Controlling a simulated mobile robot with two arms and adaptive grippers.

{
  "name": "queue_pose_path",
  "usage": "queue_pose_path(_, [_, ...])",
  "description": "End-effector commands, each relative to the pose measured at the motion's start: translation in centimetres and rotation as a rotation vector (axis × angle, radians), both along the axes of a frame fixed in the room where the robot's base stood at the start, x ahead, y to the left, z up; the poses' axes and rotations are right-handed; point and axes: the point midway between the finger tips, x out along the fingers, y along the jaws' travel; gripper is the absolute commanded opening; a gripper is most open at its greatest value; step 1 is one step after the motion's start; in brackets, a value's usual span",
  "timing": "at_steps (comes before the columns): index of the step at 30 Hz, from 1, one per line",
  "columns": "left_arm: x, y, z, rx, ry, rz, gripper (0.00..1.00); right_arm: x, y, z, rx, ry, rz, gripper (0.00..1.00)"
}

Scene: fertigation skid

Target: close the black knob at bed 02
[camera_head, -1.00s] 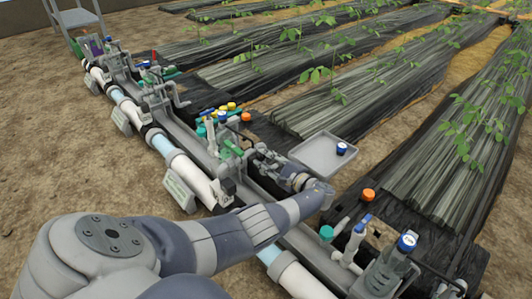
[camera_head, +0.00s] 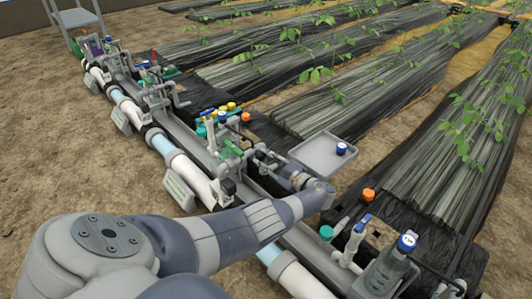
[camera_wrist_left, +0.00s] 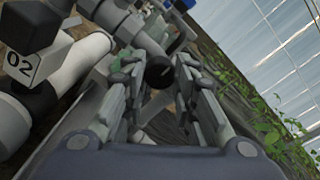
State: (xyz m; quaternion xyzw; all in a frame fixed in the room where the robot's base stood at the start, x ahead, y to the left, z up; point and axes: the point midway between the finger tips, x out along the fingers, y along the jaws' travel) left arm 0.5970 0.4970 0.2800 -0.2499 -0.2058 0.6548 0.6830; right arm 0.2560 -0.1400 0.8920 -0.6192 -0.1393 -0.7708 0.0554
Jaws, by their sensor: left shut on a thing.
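The black knob (camera_wrist_left: 159,72) shows in the left wrist view, beside the pipework with the white label reading 02 (camera_wrist_left: 22,65). My left gripper (camera_wrist_left: 158,80) has its two fingers on either side of the knob and is shut on it. In the head view my left gripper (camera_head: 266,162) reaches in at the bed's valve from the right end of my bent forearm. The knob is hard to make out there among the fingers and fittings. My right gripper is in neither view.
A grey tray (camera_head: 318,157) with a blue-capped item (camera_head: 341,149) lies just right of the gripper. Several coloured caps (camera_head: 222,112) sit behind the valve. The white main pipe (camera_head: 190,172) runs diagonally, with open soil to its left.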

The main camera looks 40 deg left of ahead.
Motion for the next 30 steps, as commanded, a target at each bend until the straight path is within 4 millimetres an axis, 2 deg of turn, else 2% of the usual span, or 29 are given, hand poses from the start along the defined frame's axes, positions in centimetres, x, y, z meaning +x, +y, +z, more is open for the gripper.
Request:
queue_pose_path(2, [0.0, 0.0, 0.0, -0.001, 0.001, 0.001, 0.02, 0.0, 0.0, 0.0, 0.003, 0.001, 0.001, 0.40])
queue_pose_path(3, [0.0, 0.0, 0.0, -0.001, 0.001, 0.001, 0.28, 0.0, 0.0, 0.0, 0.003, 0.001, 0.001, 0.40])
queue_pose_path(6, [0.0, 0.0, 0.0, -0.001, 0.001, 0.001, 0.47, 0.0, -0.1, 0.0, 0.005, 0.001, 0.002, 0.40])
queue_pose_path(17, [0.0, -0.3, 0.0, -0.001, 0.000, -0.001, 0.47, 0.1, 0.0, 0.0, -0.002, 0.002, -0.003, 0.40])
queue_pose_path(30, [-0.4, -6.6, 0.2, -0.002, 0.001, -0.001, 0.47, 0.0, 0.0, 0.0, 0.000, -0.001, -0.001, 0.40])
